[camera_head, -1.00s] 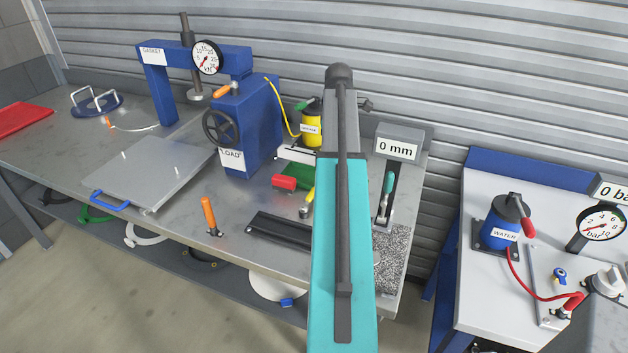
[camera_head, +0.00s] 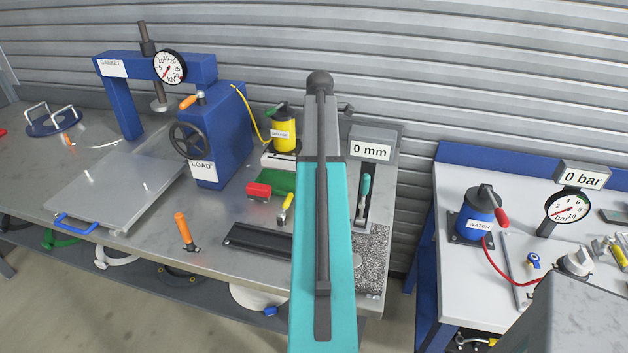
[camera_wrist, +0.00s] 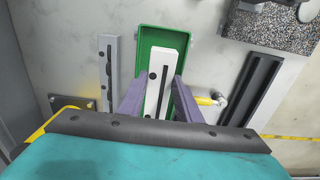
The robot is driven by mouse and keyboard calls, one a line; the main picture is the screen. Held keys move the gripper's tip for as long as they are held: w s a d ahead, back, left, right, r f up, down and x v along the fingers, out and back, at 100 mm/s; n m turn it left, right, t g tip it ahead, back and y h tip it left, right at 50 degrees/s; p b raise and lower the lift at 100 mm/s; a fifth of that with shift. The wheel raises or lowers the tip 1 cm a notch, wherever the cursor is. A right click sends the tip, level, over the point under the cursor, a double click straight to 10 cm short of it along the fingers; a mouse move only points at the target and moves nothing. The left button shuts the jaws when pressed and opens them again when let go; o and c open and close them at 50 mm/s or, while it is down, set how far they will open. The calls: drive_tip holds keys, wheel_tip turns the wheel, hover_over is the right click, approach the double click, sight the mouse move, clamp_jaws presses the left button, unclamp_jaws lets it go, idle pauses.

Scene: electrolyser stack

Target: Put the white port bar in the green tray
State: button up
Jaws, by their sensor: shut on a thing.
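The white port bar (camera_wrist: 168,62), with a dark slot and holes, is between the fingers of my gripper (camera_wrist: 159,88) in the wrist view. The gripper is shut on it. The bar overlaps the green tray (camera_wrist: 148,36), which shows around its upper end and sides. I cannot tell whether the bar touches the tray floor. In the head view the tray (camera_head: 285,180) shows in part on the bench, and my teal arm hides the gripper and held bar.
A grey slotted bar (camera_wrist: 108,68) lies beside the tray. A black channel (camera_head: 258,240), a yellow-handled tool (camera_head: 286,206) and a red block (camera_head: 258,191) are near the tray. The blue press (camera_head: 218,135) stands left; a granite plate (camera_head: 372,250) lies right.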

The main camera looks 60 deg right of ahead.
drive_tip(key=shift+f+p, duration=0.55)
drive_tip(key=shift+f, duration=1.6)
drive_tip(key=shift+f+p, duration=0.65)
drive_tip(key=shift+f, duration=1.2)
drive_tip(key=shift+f, duration=0.15)
drive_tip(key=o, duration=1.2)
drive_tip(key=shift+r, duration=0.2)
drive_tip(key=shift+r+b, duration=1.6)
drive_tip(key=shift+r, duration=4.35)
